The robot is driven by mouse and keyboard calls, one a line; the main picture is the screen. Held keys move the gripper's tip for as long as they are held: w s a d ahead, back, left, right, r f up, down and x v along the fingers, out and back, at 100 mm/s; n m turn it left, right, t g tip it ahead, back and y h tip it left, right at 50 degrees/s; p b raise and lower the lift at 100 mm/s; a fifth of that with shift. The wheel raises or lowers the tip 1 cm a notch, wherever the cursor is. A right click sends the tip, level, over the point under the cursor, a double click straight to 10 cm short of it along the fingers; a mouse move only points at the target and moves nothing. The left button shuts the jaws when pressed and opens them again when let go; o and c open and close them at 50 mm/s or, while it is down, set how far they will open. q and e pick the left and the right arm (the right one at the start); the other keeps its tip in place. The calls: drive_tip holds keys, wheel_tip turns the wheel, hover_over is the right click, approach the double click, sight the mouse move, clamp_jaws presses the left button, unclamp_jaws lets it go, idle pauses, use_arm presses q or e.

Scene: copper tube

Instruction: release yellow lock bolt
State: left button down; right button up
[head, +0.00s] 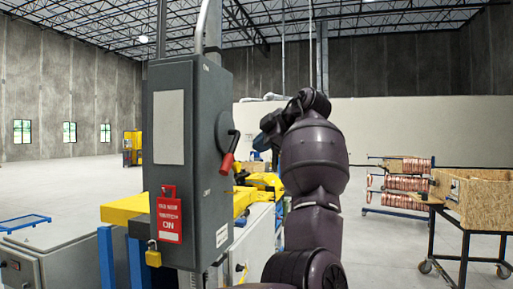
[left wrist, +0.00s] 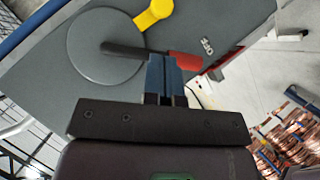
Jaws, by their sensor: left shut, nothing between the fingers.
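The yellow lock bolt (left wrist: 155,14) shows at the top of the left wrist view, at the edge of a round grey disc (left wrist: 92,52) on the switch box. I cannot pick it out in the head view. A dark lever with a red grip (left wrist: 184,60) crosses the disc; its red grip (head: 227,162) slants down in the head view. My left gripper (left wrist: 166,72) is shut and empty, its blue fingertips close to the lever; contact is unclear. In the head view my left gripper (head: 268,128) is right of the grey switch box (head: 200,100). My right gripper is not in view.
A red tag (head: 168,217) and a yellow padlock (head: 153,257) hang on the box front. A rack of copper coils (head: 408,185) and a wooden crate (head: 480,200) on a wheeled cart stand at the right. Open floor lies between.

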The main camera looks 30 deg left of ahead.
use_arm(q)
drive_tip(key=p+x, duration=0.1)
drive_tip(key=x, duration=0.7)
drive_tip(key=shift+a, duration=0.2)
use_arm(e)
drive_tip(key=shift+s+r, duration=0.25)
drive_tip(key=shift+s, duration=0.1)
use_arm(q)
drive_tip(key=shift+f, duration=0.15)
